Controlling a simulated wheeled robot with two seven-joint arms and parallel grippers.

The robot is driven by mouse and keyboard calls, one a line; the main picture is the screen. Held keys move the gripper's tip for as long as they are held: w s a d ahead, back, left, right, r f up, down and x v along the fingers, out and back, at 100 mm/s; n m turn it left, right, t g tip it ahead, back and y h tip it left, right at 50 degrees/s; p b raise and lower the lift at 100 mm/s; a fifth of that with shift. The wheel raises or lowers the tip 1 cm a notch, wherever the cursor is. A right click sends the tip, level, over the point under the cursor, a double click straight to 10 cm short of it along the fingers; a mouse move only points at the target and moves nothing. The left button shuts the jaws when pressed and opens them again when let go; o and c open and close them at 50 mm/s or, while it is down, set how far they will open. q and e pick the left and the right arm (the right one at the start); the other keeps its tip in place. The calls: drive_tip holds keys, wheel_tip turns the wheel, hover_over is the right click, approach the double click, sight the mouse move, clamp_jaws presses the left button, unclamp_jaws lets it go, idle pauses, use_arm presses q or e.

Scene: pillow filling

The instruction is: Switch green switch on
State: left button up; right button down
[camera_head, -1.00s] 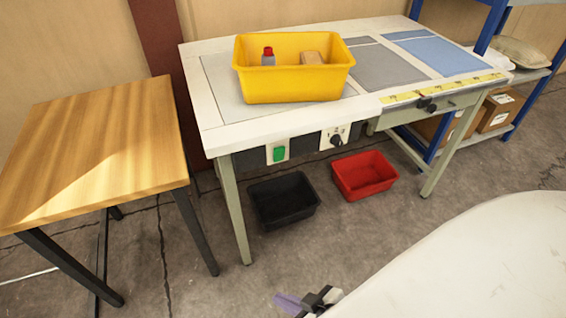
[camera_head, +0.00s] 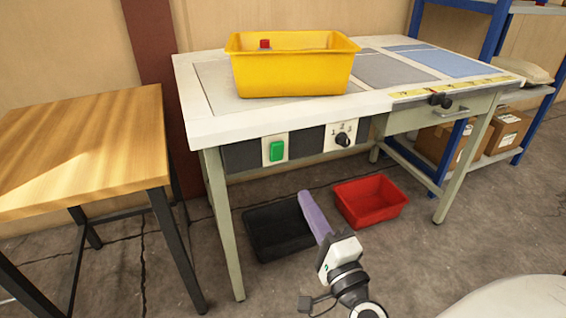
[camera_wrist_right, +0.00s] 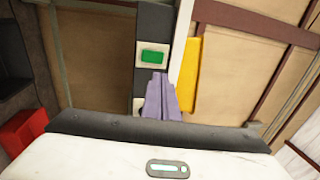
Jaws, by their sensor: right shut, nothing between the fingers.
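The green switch (camera_head: 276,151) sits on a pale plate on the dark front panel of the workbench, left of the black rotary knob (camera_head: 343,139). I cannot tell its on or off state. My right gripper (camera_head: 305,197), with purple fingers, is shut and empty. In the head view it appears below and slightly right of the switch, in front of the bins. In the right wrist view, the fingertips (camera_wrist_right: 158,76) point toward the green switch (camera_wrist_right: 152,56) and appear just below it, with a visible gap. My left gripper is not in view.
A yellow bin (camera_head: 290,75) stands on the workbench (camera_head: 225,128). A black bin (camera_head: 265,235) and a red bin (camera_head: 370,203) lie on the floor beneath. A wooden table (camera_head: 85,150) stands left. The space before the switch panel looks clear.

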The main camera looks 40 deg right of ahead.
drive_tip(key=p, duration=0.2)
approach(278, 148)
drive_tip(key=x, duration=0.5)
drive_tip(key=shift+w+d+r, duration=0.1)
drive_tip(key=shift+w+d, duration=0.05)
drive_tip(key=shift+w, duration=0.55)
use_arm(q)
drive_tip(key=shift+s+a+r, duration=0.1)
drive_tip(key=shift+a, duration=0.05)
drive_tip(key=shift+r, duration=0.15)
